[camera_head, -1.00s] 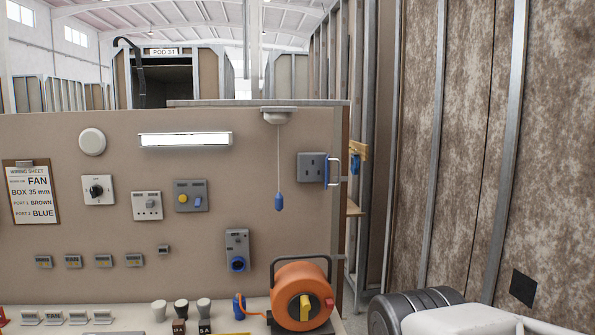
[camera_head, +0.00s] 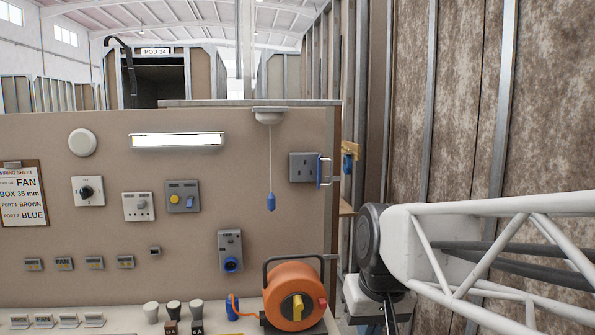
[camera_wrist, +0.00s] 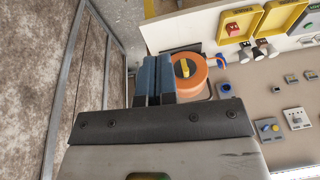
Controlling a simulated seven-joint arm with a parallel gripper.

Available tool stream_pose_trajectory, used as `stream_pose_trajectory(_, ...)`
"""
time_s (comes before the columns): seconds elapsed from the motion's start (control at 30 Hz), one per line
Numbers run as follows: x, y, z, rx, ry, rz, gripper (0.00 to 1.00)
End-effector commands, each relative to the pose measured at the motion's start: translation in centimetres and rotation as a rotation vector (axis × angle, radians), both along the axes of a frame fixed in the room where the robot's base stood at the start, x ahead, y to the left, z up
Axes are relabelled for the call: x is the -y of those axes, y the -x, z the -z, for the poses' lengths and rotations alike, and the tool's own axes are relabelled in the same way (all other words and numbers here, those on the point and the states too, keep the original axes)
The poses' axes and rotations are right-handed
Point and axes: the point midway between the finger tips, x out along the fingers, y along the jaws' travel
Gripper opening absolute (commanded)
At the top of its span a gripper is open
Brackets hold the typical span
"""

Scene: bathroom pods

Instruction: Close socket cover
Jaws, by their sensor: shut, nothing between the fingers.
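A grey socket (camera_head: 303,167) is mounted high at the right end of the panel. Its blue cover (camera_head: 321,171), with a pale handle, stands swung out at the socket's right edge, seen nearly edge-on, so the socket face is bare. My gripper (camera_wrist: 157,64) shows in the wrist view with its two blue-grey fingers together and nothing between them. In the head view my wrist is right of the panel and lower than the socket, apart from the cover; the fingertips cannot be made out there. I cannot make out the socket or cover in the wrist view.
An orange cable reel (camera_head: 292,295) stands on the bench below the socket and also shows in the wrist view (camera_wrist: 196,64). A blue pull-cord (camera_head: 271,202) hangs left of the socket. A grey unit with a blue outlet (camera_head: 231,250) sits lower. A brown wall (camera_head: 460,110) bounds the right.

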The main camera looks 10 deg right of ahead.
Motion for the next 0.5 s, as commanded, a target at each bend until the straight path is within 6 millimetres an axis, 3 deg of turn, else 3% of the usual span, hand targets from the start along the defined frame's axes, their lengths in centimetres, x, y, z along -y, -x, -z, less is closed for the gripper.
stream_pose_trajectory(0.03, 0.3, -1.6, -1.1, 0.002, -0.011, 0.004, 0.0)
stream_pose_trajectory(0.5, 3.5, -15.2, -10.3, 0.04, -0.131, 0.008, 0.0)
